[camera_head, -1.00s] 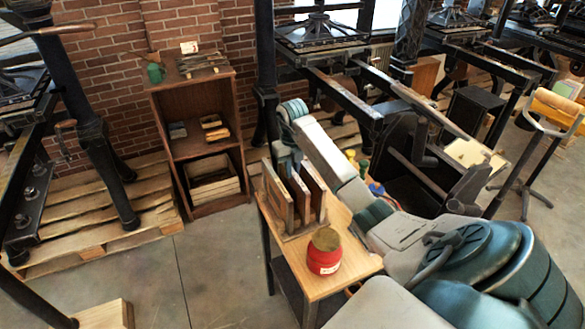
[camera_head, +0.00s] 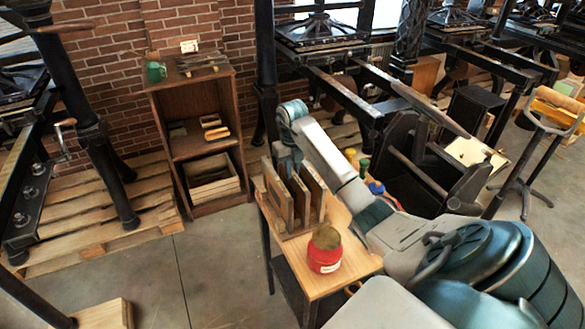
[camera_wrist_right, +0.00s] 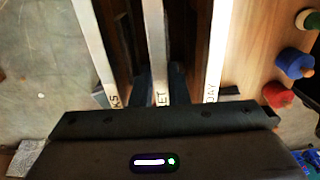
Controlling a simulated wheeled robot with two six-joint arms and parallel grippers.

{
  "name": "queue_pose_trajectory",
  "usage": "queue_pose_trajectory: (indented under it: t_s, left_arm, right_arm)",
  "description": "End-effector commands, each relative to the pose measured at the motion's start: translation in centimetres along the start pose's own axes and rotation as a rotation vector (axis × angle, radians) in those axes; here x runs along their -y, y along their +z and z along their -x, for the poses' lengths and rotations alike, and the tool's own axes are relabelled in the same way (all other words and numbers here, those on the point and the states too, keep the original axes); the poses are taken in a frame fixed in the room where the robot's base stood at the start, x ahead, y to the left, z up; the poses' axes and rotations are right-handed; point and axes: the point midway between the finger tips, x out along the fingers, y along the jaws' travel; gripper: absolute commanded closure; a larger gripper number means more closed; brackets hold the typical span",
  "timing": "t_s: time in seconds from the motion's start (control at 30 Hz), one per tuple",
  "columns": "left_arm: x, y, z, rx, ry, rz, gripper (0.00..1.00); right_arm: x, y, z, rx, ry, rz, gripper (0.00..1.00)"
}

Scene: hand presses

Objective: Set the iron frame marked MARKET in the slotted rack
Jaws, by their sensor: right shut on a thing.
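The slotted rack (camera_head: 287,232) stands on the small wooden table, with upright frames side by side in it. In the right wrist view three pale edges show, with letters ending in KS, ET and DAY. The middle frame, ending in ET (camera_wrist_right: 156,45), fits the MARKET mark; the rest of its word is covered. My right gripper (camera_wrist_right: 160,84) is shut on this frame, one dark finger on each side. In the head view my right gripper (camera_head: 288,164) is above the rack. Whether the frame touches the slot bottom is hidden. My left gripper is out of view.
A red tin (camera_head: 324,252) stands in front of the rack on the table (camera_head: 345,262). Coloured pots (camera_head: 376,188) stand beside my right forearm. A brown shelf unit (camera_head: 196,140) is behind to the left, and iron presses stand around.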

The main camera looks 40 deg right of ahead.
Motion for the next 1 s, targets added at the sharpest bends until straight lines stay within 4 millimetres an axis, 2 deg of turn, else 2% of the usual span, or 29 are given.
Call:
queue_pose_trajectory:
  t_s: [0.43,0.47,0.57,0.77,0.8,1.0]
  left_arm:
    - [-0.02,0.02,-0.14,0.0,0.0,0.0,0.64]
    - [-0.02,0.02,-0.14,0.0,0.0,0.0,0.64]
    - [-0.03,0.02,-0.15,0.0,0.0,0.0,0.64]
    - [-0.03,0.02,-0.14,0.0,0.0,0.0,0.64]
    - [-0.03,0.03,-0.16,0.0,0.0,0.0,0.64]
    - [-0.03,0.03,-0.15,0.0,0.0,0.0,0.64]
  right_arm:
    - [-0.03,-0.04,-0.32,-0.002,0.001,0.0,1.0]
    - [-0.03,-0.05,-0.34,-0.002,0.001,0.0,0.82]
    - [-0.03,-0.06,-0.35,-0.002,0.001,0.0,0.62]
    - [-0.01,-0.03,-0.28,-0.002,0.0,0.0,0.6]
    - [-0.02,-0.08,-0.42,-0.004,0.0,0.0,0.56]
    - [-0.01,-0.06,-0.34,-0.003,0.0,0.0,0.56]
